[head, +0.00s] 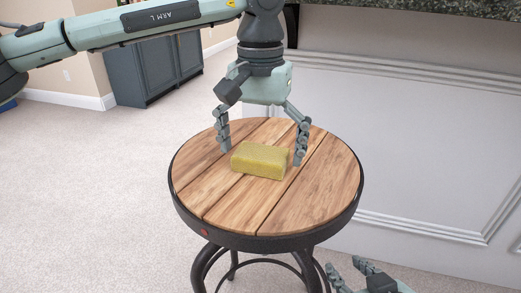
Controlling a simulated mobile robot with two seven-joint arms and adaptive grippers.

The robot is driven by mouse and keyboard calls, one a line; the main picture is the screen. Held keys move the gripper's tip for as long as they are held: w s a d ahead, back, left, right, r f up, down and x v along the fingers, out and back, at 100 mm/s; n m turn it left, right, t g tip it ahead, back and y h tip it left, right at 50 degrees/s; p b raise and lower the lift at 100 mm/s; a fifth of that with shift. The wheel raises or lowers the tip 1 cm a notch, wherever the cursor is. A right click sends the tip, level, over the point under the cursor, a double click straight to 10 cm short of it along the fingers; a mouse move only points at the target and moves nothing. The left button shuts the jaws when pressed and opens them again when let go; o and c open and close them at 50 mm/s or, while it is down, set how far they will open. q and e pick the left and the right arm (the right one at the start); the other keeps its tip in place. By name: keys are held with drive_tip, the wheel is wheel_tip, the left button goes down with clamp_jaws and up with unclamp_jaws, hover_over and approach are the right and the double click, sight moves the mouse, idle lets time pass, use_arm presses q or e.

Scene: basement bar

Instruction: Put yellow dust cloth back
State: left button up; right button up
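The yellow dust cloth (259,161) is a block-shaped yellow piece lying on the wooden top of a round stool (320,194). My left gripper (262,157) points down over it with its fingers spread wide, one near the cloth's left end and one near its right end. The fingers do not appear closed on the cloth, and I cannot tell whether either touches it. My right gripper (350,271) is low at the bottom edge, beside the stool, with its fingers apart and nothing seen between them. Part of it is cut off by the frame.
The stool has a dark metal rim and curved legs. A grey panelled bar front (420,130) stands close behind and right, under a dark stone counter (420,8). A blue-grey cabinet (150,72) stands at the back left. The carpet (90,200) at left is clear.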

sight(261, 154)
use_arm(q)
drive_tip(key=shift+r, duration=0.15)
wheel_tip(261, 154, up, 12)
drive_tip(key=p, duration=0.1)
use_arm(e)
drive_tip(key=s+d+f+g+h, duration=0.1)
drive_tip(key=s+d+f+g, duration=0.2)
drive_tip(key=s+d+f, duration=0.1)
drive_tip(key=shift+d+m+h, duration=0.3)
drive_tip(key=shift+d+h, duration=0.05)
drive_tip(key=shift+h, duration=0.05)
drive_tip(key=shift+s, duration=0.1)
